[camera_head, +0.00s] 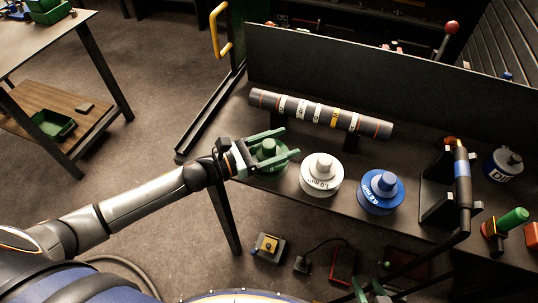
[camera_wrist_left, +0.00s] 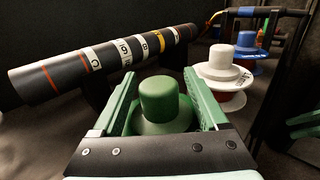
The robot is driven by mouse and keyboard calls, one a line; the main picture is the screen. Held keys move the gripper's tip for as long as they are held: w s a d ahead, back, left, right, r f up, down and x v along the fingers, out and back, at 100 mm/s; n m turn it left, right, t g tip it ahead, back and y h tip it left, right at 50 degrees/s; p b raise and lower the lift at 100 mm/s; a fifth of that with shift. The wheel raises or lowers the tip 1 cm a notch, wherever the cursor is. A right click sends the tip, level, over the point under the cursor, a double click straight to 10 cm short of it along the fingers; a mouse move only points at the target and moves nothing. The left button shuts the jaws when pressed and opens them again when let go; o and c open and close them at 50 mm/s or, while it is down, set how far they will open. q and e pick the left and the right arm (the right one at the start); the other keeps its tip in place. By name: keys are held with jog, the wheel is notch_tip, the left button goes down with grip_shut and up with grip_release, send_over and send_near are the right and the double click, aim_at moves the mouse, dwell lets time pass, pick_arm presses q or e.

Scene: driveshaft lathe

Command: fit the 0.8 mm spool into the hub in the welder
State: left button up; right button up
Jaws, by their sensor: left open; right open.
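A green spool (camera_head: 268,147) with a round knob stands on the bench at the left; no label on it is readable. My left gripper (camera_head: 291,142) is open, its fingers on either side of the green knob; the left wrist view shows the knob (camera_wrist_left: 163,98) between them. A white spool (camera_head: 321,172) marked 1.0 mm stands to its right. Further right is a blue spool (camera_head: 381,187), its label starting with 0 but its last digit unclear. My right gripper (camera_head: 372,290) is open at the bottom edge, partly cut off. I cannot make out the welder or its hub.
A banded dark shaft (camera_head: 320,113) lies on supports behind the spools, before a dark upright panel (camera_head: 380,80). A black stand with a torch-like rod (camera_head: 462,180) stands right of the blue spool. Boxes and a cable lie below the bench.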

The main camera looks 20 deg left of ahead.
pick_arm(q)
jog(key=shift+c, duration=0.2)
grip_shut()
dwell(0.4)
dwell(0.7)
jog(key=shift+r, duration=0.1)
